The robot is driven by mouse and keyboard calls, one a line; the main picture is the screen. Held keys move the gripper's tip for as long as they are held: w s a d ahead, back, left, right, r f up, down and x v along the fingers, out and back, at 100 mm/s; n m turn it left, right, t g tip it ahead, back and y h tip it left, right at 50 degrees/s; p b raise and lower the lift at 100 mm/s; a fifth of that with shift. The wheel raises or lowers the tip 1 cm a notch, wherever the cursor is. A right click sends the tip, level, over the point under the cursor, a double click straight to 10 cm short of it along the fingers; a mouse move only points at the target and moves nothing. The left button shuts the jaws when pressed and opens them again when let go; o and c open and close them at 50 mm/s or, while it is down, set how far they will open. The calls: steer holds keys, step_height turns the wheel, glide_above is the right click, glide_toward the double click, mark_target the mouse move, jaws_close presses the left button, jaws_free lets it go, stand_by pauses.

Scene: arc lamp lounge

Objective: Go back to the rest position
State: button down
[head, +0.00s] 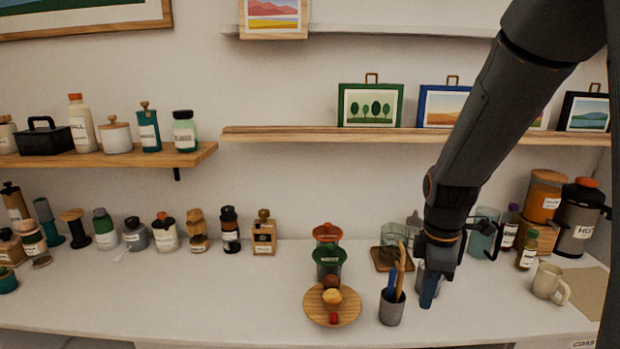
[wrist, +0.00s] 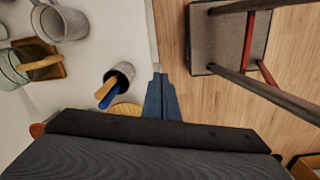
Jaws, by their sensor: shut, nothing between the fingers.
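My gripper (head: 430,289) hangs from my arm over the front right part of the white counter, in the head view. Its blue fingers are together and empty. They also show in the wrist view (wrist: 158,82), over the counter's front edge. A grey cup (head: 391,309) holding a blue tool and wooden sticks stands just left of the gripper. The same cup shows left of the fingers in the wrist view (wrist: 122,72). The fingers look apart from it.
A round wooden plate (head: 312,305) with small round items stands left of the cup. A beige mug (head: 549,283) stands at right. Jars and bottles line the back under wall shelves (head: 370,134). A grey-seated chair (wrist: 225,38) stands on the wood floor.

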steer(key=s+a+m+t, duration=0.1)
steer(key=s+a+m, duration=0.4)
steer(key=s+m, duration=0.5)
steer(key=shift+a+m, duration=0.25)
steer(key=shift+m, duration=2.25)
steer(key=shift+s+r, duration=0.1)
